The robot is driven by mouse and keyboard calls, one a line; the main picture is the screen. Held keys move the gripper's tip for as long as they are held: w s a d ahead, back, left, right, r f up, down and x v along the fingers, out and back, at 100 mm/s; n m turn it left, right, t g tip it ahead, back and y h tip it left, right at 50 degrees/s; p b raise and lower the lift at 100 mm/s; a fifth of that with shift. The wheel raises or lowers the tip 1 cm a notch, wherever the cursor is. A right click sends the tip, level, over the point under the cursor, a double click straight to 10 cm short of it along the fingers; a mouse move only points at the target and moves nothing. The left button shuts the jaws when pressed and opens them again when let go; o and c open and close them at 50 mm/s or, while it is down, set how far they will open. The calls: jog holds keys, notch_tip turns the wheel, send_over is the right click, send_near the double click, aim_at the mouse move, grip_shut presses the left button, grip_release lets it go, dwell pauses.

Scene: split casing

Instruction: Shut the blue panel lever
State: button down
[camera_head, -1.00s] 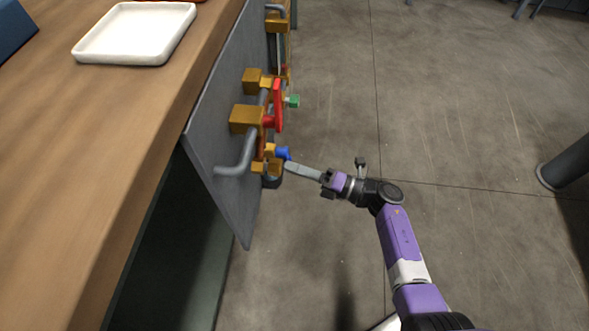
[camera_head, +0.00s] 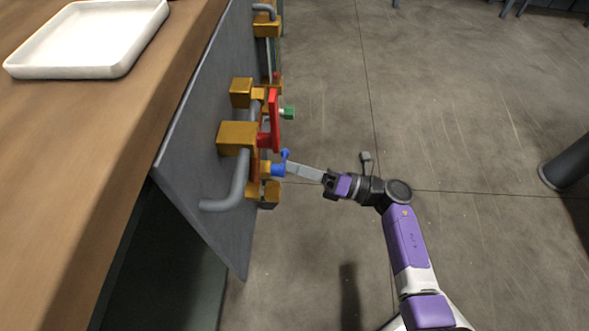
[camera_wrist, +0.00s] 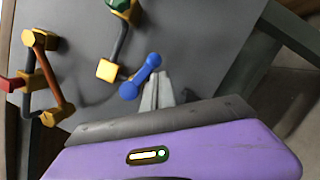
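The blue panel lever (camera_head: 279,168) is a short bar with rounded ends on the grey upright panel (camera_head: 198,150), low among the pipes. In the wrist view the blue lever (camera_wrist: 141,77) lies slanted, just left of my fingertips. My gripper (camera_head: 291,167) reaches in from the right with its tips at the lever. In the wrist view my gripper's (camera_wrist: 158,82) fingers lie close together with nothing seen between them. The tips look very near or touching the lever; I cannot tell which.
A red lever (camera_head: 274,120) and a green valve (camera_head: 288,112) sit above the blue lever, with yellow-brown pipe blocks (camera_head: 238,137) beside them. A white tray (camera_head: 85,40) stands on the wooden top. The floor to the right is mostly clear.

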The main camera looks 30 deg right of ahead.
jog(key=shift+w+d+r, duration=0.3)
jog(key=shift+w+r, duration=0.1)
jog(key=shift+r, duration=0.25)
dwell(0.5)
